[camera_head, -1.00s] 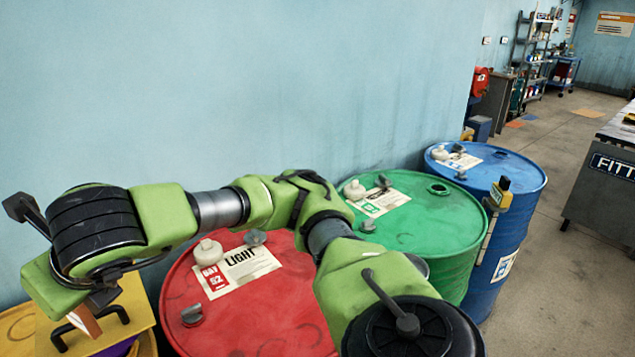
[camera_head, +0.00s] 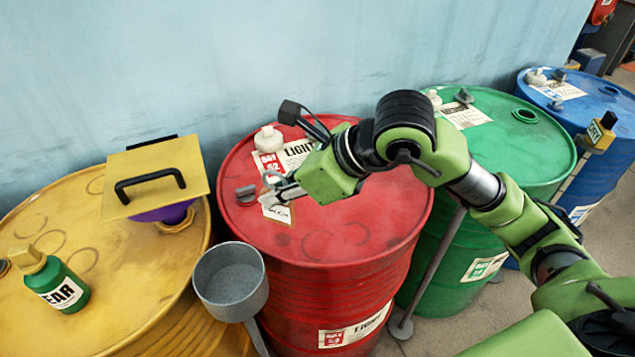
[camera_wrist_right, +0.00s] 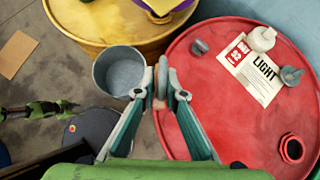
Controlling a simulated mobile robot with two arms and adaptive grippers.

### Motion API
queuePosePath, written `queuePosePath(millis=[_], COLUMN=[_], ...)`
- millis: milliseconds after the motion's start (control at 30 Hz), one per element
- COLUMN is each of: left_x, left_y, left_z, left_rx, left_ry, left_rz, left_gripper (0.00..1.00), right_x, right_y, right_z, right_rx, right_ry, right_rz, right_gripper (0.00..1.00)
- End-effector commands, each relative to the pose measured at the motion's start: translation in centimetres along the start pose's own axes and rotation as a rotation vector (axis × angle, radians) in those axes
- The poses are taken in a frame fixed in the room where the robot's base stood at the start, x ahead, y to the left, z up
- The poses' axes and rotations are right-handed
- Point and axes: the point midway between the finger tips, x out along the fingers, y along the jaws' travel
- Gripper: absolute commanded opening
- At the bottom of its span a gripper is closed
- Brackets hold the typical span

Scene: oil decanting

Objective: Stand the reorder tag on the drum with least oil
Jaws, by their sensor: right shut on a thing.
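My right gripper (camera_head: 275,192) is shut on a small pale card with dark print, which appears to be the reorder tag (camera_head: 279,214). It holds the card over the left part of the red drum's (camera_head: 350,235) top; I cannot tell whether they touch. In the right wrist view the closed fingertips (camera_wrist_right: 160,80) stand beside the red drum (camera_wrist_right: 215,90), with a thin brownish edge between them. The yellow drum (camera_head: 105,265), green drum (camera_head: 500,140) and blue drum (camera_head: 600,95) stand in the same row. Oil levels do not show. My left gripper is not in view.
A grey cup (camera_head: 232,285) stands on a post between the yellow and red drums. A yellow plate with black handle (camera_head: 155,180) rests over a purple funnel (camera_head: 165,213). A green bottle (camera_head: 62,288) stands on the yellow drum. White and grey caps and a LIGHT label (camera_head: 295,155) lie on the red drum.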

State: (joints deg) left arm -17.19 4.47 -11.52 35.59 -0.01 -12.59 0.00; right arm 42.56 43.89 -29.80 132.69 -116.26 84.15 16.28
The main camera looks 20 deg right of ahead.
Motion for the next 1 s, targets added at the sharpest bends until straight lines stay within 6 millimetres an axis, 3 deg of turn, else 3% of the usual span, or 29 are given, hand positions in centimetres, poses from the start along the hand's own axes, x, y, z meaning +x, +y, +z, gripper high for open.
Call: queuePosePath(millis=[367,500,700,867,1000], left_x=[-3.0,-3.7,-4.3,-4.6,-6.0], left_y=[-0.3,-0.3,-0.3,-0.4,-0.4], left_z=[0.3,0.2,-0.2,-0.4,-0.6], left_rx=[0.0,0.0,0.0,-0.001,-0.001], left_ry=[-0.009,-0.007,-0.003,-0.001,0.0], left_rz=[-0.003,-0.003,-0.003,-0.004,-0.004], left_gripper=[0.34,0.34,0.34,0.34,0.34], right_x=[3.1,5.3,7.4,8.2,9.5], right_y=[-8.2,-10.6,-12.7,-13.5,-13.4], right_z=[-1.7,-3.5,-4.9,-5.6,-7.0], right_rx=[0.004,0.003,-0.003,-0.002,-0.001], right_ry=[0.006,0.007,0.002,0.003,0.004], right_rz=[0.002,0.004,0.003,0.003,0.006], right_gripper=[0.0,0.0,0.0,0.0,0.0])
